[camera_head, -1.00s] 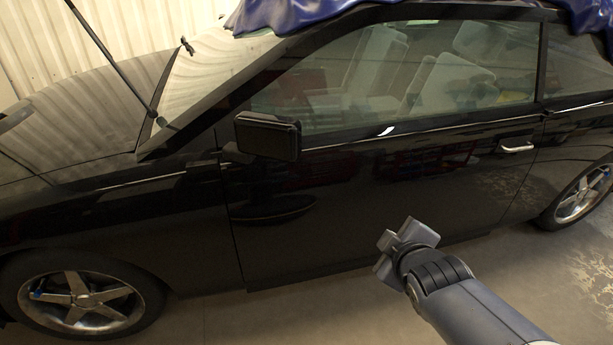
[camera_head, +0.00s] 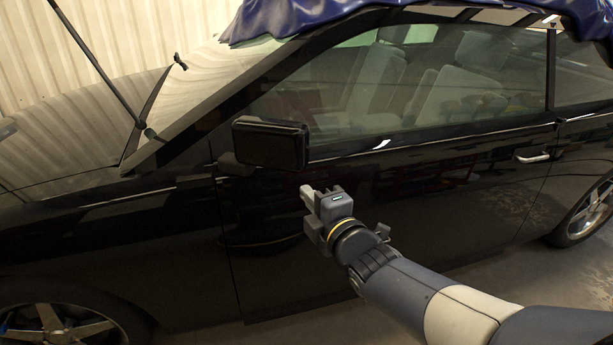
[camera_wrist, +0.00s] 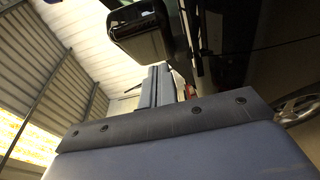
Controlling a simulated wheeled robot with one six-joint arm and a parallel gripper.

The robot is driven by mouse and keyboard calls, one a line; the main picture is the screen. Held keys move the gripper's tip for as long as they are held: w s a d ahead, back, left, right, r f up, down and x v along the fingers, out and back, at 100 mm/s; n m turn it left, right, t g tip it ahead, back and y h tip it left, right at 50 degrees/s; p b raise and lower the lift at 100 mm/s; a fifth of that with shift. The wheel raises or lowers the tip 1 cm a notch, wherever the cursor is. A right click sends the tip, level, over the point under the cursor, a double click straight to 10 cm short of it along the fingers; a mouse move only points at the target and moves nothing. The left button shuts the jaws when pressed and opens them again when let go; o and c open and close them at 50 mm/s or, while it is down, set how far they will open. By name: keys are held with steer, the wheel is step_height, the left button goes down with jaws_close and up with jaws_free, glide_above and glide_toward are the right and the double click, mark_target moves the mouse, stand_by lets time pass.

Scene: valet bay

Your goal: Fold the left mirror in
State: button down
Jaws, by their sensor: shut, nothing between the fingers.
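The left mirror (camera_head: 270,143) is a black housing that sticks out from the front corner of the black car's door. It also shows at the top of the wrist view (camera_wrist: 143,32). My gripper (camera_head: 308,194) is below the mirror and slightly to its right in the head view, apart from it. Its fingers are together with nothing between them. In the wrist view the fingers (camera_wrist: 155,85) point up toward the mirror's underside.
The car's door (camera_head: 400,200) fills the space behind my gripper, with a silver handle (camera_head: 533,158) at right. A raised wiper arm (camera_head: 95,65) stands over the windshield. A blue cover (camera_head: 300,15) lies on the roof. The floor shows at lower right.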

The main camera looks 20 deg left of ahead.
mark_target(298, 167)
steer(key=shift+w+a+p, duration=0.15)
steer(key=shift+w+a, duration=0.3)
steer(key=shift+w, duration=0.75)
steer(key=shift+w+a+p, duration=0.15)
steer(key=shift+w+a, duration=0.35)
steer(key=shift+w, duration=0.75)
steer(key=shift+w+a+p, duration=0.15)
steer(key=shift+w+a, duration=0.3)
steer(key=shift+w, duration=0.75)
steer(key=w, duration=0.1)
steer(key=w+d, duration=0.1)
steer(key=w, duration=0.3)
steer(key=shift+w+d, duration=0.1)
steer(key=shift+d, duration=0.3)
